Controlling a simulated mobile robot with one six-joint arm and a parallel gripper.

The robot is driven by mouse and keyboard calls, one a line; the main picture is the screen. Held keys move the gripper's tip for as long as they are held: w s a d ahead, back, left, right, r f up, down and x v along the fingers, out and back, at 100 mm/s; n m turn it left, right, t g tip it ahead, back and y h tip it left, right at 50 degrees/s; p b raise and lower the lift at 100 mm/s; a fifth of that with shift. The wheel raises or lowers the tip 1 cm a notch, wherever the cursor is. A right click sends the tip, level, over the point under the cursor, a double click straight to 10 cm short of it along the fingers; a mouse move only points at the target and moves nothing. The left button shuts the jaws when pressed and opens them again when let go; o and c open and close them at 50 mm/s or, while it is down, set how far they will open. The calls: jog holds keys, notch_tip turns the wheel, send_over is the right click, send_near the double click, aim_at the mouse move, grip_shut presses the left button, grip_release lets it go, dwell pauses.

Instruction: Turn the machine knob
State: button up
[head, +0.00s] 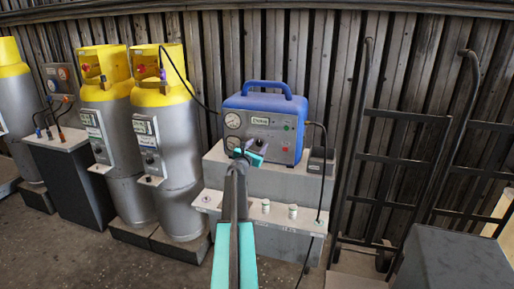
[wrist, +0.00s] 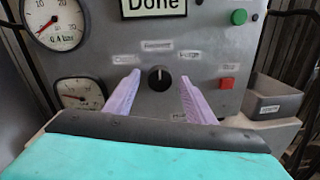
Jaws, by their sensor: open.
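The machine is a blue-cased unit (head: 267,100) with a grey front panel, standing on a grey block. Its black round knob (wrist: 159,78) sits in the middle of the panel in the wrist view, with a light pointer mark near its top and small labels around it. In the head view my gripper hides the knob. My gripper (wrist: 154,97) is open, with its two purple fingers to the left and right of the knob, apart from it. It also shows in front of the panel in the head view (head: 249,152).
Two gauges (wrist: 55,20) are on the panel's left, a display reading "Done" (wrist: 154,6) above, and a green button (wrist: 239,17) and red button (wrist: 227,83) on the right. Yellow-topped cylinders (head: 165,130) stand left. Hand trucks (head: 400,140) lean at the right.

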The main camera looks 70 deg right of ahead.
jog(key=shift+c, duration=0.4)
jog(key=c, duration=1)
jog(key=shift+a+f, duration=0.1)
jog(key=shift+a, duration=0.3)
jog(key=shift+d+r, duration=0.15)
jog(key=shift+r, duration=0.05)
jog(key=shift+o, duration=0.2)
jog(key=shift+d+m+b, duration=0.3)
jog(key=shift+m+b, duration=0.1)
jog(key=shift+b, duration=0.05)
jog(key=m+b, duration=0.5)
jog(key=b, duration=0.1)
jog(key=shift+f, duration=0.15)
jog(key=m+b, duration=0.4)
jog(key=shift+s+y, duration=0.1)
jog(key=shift+y, duration=0.2)
jog(key=shift+r+m+t+b, duration=0.25)
jog(key=shift+m+t+b, duration=0.05)
jog(key=shift+m+b, duration=0.65)
